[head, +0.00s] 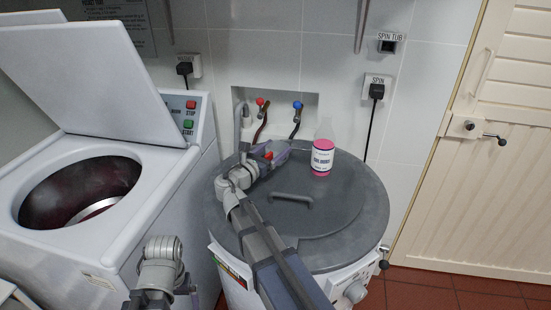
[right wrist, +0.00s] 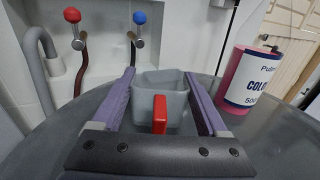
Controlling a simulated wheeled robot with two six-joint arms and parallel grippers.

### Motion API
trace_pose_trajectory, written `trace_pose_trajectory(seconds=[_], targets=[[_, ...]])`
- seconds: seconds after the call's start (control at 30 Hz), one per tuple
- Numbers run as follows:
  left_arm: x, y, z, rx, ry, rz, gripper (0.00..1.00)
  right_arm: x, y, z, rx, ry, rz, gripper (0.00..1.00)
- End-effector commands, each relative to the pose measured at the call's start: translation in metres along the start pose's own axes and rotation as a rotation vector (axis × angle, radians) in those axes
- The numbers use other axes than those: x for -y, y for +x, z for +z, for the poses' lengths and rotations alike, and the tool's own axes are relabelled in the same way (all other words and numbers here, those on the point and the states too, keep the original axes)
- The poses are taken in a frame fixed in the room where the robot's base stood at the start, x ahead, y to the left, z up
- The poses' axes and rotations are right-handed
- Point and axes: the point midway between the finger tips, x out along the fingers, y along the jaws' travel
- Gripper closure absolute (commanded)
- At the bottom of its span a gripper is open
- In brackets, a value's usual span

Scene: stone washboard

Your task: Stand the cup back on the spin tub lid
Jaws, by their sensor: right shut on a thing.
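The grey cup with a red handle (right wrist: 172,88) is between the two purple fingers of my right gripper (right wrist: 160,95), which is shut on it. It looks upright in the right wrist view. In the head view my right gripper (head: 270,158) is over the back left of the dark grey spin tub lid (head: 345,215). There the cup is mostly hidden, with a bit of red (head: 268,156) showing. I cannot tell whether the cup's base touches the lid. Part of my left arm shows at the lower left, its fingers too unclear to read.
A pink bottle with a white label (head: 322,158) stands on the lid, right of the cup. A red tap (head: 260,102) and a blue tap (head: 297,105) are behind. An open washer (head: 200,150) stands at left. The lid has a raised handle (head: 292,197).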

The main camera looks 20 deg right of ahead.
Motion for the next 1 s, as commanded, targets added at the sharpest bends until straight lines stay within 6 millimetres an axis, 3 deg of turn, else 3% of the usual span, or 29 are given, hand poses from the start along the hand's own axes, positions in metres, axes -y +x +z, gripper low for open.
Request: trace_pose_trajectory(seconds=[0.07,0.5,0.53,0.7,1.0], targets=[[-0.0013,0.0131,-0.0008,0.0,0.0,0.0,0.0,0.0,0.0,-0.0131,0.0,0.0,0.0,0.8],[-0.0016,0.0162,-0.001,0.0,0.0,0.0,0.0,0.0,0.0,-0.0163,0.0,0.0,0.0,0.8],[-0.0014,0.0144,-0.0009,0.0,0.0,0.0,0.0,0.0,0.0,-0.0144,0.0,0.0,0.0,0.2],[-0.0013,0.014,-0.0008,0.0,0.0,0.0,0.0,0.0,0.0001,-0.0141,0.0,0.0,0.0,0.01],[-0.0011,0.0112,-0.0007,0.0,0.0,0.0,0.0,0.0,0.0,-0.0113,0.0,0.0,0.0,0.0]])
